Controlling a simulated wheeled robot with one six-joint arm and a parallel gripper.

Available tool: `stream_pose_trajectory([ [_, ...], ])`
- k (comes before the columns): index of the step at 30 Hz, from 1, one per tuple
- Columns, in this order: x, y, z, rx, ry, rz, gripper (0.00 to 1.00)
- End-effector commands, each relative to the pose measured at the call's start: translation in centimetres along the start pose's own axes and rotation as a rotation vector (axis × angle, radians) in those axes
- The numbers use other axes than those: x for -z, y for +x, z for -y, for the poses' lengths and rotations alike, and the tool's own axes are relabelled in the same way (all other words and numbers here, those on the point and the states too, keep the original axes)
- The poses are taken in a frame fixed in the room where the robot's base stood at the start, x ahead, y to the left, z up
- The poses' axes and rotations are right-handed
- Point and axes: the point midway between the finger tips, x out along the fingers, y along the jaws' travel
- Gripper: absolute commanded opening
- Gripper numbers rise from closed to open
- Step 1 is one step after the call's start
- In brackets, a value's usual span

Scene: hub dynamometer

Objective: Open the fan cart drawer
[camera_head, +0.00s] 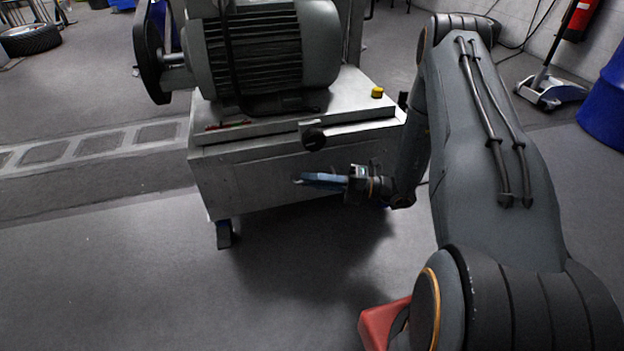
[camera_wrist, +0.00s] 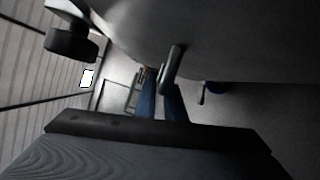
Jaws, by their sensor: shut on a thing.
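The fan cart (camera_head: 260,185) is a pale metal box on wheels with a large grey motor (camera_head: 265,50) on top. Its front panel faces me, and I cannot tell from the seams how far the drawer stands out. My gripper (camera_head: 308,180) reaches in from the right, low at the cart's front, with its blue fingers pointing left. In the wrist view the fingers (camera_wrist: 161,98) are close together at the lower end of a grey bar-shaped handle (camera_wrist: 172,68). They are shut on this handle. In the head view the handle is hidden.
A black knob (camera_head: 313,136) juts from the cart's upper front edge, above my gripper. A yellow button (camera_head: 377,92) sits on the cart top. A blue barrel (camera_head: 606,105) stands at the far right.

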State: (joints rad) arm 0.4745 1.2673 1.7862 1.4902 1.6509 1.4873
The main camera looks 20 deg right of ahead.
Motion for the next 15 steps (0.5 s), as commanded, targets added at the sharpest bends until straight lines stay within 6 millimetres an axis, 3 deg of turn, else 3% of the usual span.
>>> stream_pose_trajectory([
  [8,4.1,-1.7,-1.2,0.0,0.007,0.001,0.0],
  [15,9.4,-3.9,-2.3,0.0,0.007,0.001,0.0],
])
